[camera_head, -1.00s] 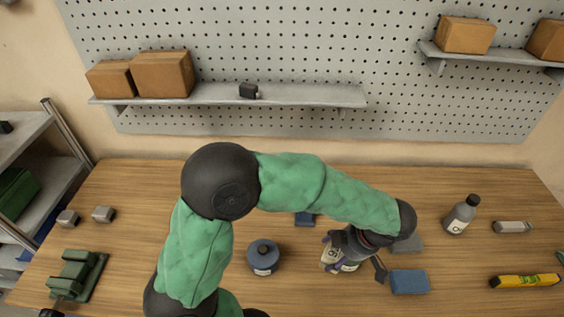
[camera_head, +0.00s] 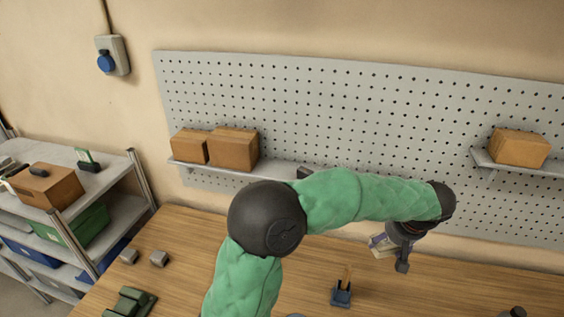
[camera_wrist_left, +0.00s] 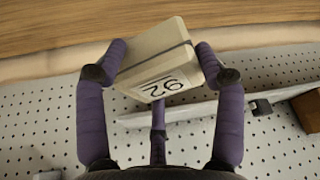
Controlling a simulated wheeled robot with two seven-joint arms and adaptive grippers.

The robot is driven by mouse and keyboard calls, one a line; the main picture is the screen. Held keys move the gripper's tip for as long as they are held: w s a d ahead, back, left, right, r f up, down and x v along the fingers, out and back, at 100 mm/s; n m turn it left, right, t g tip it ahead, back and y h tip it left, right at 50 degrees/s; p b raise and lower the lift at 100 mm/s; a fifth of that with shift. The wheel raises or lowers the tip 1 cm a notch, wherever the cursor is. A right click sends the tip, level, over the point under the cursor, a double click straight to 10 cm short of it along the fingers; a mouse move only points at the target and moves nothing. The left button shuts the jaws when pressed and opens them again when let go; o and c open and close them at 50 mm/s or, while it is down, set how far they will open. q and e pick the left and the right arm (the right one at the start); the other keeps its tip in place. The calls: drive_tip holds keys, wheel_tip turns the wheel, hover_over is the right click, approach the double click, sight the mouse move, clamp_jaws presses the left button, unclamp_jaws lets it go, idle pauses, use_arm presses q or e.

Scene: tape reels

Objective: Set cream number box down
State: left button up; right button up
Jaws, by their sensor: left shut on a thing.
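The cream number box (camera_wrist_left: 158,55) is held between the purple fingers of my left gripper (camera_wrist_left: 163,66) in the left wrist view. It has a dark band and a printed two-digit number on a pale face. In the head view my left gripper (camera_head: 390,243) hangs at the end of the green arm, and the box (camera_head: 379,246) shows partly beside it. The box appears raised above the wooden table (camera_head: 440,285), in front of the pegboard's lower edge. My right gripper is not in view.
A wall shelf (camera_head: 186,168) holds two cardboard boxes (camera_head: 233,149) and a small dark item, partly behind my arm. Another shelf at right carries a carton (camera_head: 519,147). A blue holder (camera_head: 341,294) stands on the table. A storage rack (camera_head: 118,168) stands at left.

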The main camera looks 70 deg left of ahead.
use_arm(q)
drive_tip(key=w+a+r+m+t+p, duration=0.1)
drive_tip(key=a+r+m+p, duration=0.4)
drive_tip(key=a+r, duration=0.8)
wheel_tip(320, 180, up, 3)
drive_tip(key=shift+w+f+t+h+p, duration=0.1)
drive_tip(key=shift+w+t+h+p, duration=0.25)
drive_tip(key=shift+w+p, duration=0.45)
drive_tip(key=w+a+f+p, duration=0.1)
drive_tip(key=w+a, duration=0.1)
drive_tip(key=w+a+f+p, duration=0.1)
drive_tip(key=w+a, duration=0.1)
drive_tip(key=w+a+f+p, duration=0.1)
drive_tip(key=w+a+f, duration=0.1)
drive_tip(key=a, duration=0.1)
drive_tip(key=w+a+f, duration=0.1)
drive_tip(key=f+p, duration=0.1)
drive_tip(key=f, duration=0.1)
drive_tip(key=w+a+f, duration=0.1)
drive_tip(key=shift+w+a+f, duration=0.3)
drive_tip(key=shift+a+f, duration=0.05)
drive_tip(key=shift+f, duration=0.05)
drive_tip(key=shift+w+a+f+p, duration=0.3)
drive_tip(key=shift+f+p, duration=0.1)
drive_tip(key=shift+f, duration=0.2)
wheel_tip(320, 180, down, 2)
drive_tip(key=shift+f+p, duration=0.1)
drive_tip(key=shift+p, duration=0.4)
drive_tip(key=shift+f, duration=0.4)
